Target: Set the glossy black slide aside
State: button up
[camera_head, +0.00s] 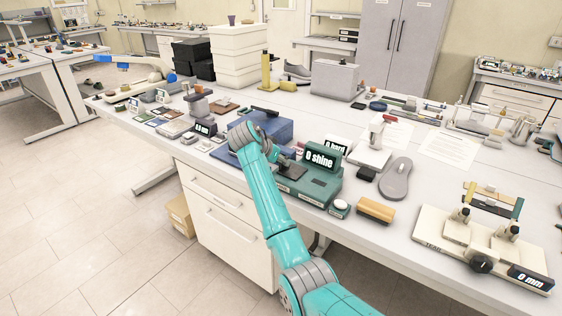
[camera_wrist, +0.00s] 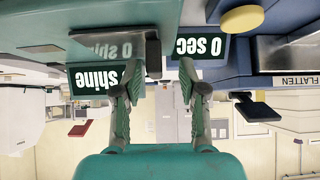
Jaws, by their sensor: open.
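The green device with the "0 shine" display (camera_head: 320,159) stands at the table's front edge. A dark flat plate (camera_head: 292,171) lies on its left part and looks like the slide. In the upside-down wrist view, a smooth surface on the device mirrors the display (camera_wrist: 107,47). A dark block (camera_wrist: 153,55) at that surface's edge shows between the fingertips. My gripper (camera_wrist: 160,80) is open, with one finger on each side of the block. I cannot tell whether either finger touches it. In the head view my arm partly hides the gripper.
A blue device (camera_head: 272,126) stands close to the left of the green one. A tan block (camera_head: 375,210), a grey insole shape (camera_head: 396,178) and a small round white-topped item (camera_head: 340,207) lie to the right. Small swatches (camera_head: 173,129) lie to the left.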

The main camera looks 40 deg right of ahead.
jog(key=v, duration=1)
jog(key=shift+a, duration=0.1)
